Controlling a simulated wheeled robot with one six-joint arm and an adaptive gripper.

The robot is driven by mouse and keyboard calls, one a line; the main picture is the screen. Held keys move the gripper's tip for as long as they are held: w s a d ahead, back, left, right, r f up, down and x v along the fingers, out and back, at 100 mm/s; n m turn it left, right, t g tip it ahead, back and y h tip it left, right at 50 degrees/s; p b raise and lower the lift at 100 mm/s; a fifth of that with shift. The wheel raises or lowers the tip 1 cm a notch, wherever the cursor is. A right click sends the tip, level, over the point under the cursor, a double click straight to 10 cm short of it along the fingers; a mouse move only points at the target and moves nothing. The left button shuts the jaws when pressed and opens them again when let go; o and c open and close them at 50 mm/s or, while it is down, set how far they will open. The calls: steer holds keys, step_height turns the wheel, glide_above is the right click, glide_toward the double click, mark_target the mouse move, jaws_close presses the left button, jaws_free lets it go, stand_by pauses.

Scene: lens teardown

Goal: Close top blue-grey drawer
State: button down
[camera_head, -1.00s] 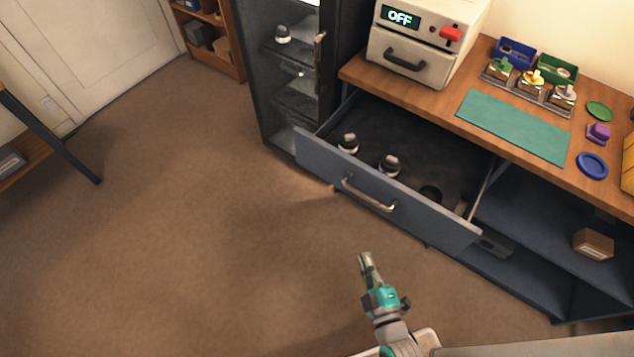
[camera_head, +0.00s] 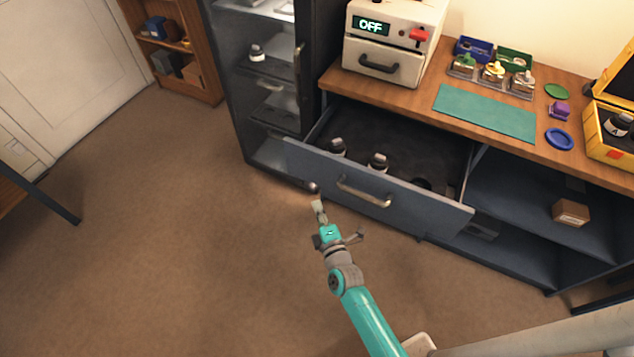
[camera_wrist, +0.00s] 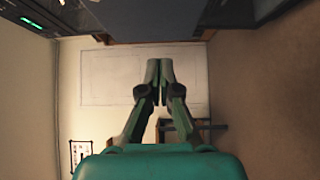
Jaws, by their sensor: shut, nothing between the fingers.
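The top blue-grey drawer (camera_head: 415,201) stands pulled out under the workbench, its front panel facing me with a metal bar handle (camera_head: 363,193) in the middle. Inside it are two dark bottles or lens-like parts with light bands (camera_head: 377,163) and a dark round recess or part at the right. My gripper (camera_head: 318,205) is shut and empty, in front of the drawer's left half and left of the handle, apparently apart from it. In the wrist view my gripper's fingers (camera_wrist: 159,70) are together, with nothing between them.
A dark glass-fronted cabinet (camera_head: 262,95) stands left of the drawer. On the wooden benchtop (camera_head: 400,94) are an oven-like box showing OFF (camera_head: 385,45), a green mat (camera_head: 485,112) and small trays. An open shelf with a brown box (camera_head: 571,212) lies at right. The floor at left is clear.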

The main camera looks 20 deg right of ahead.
glide_toward(314, 173)
steer(key=w+a, duration=0.2)
steer(key=w, duration=0.2)
steer(key=shift+w+d+r, duration=0.1)
steer(key=shift+w+d, duration=0.4)
steer(key=shift+d, duration=0.2)
steer(key=shift+w+d, duration=0.45)
steer(key=shift+d, duration=0.2)
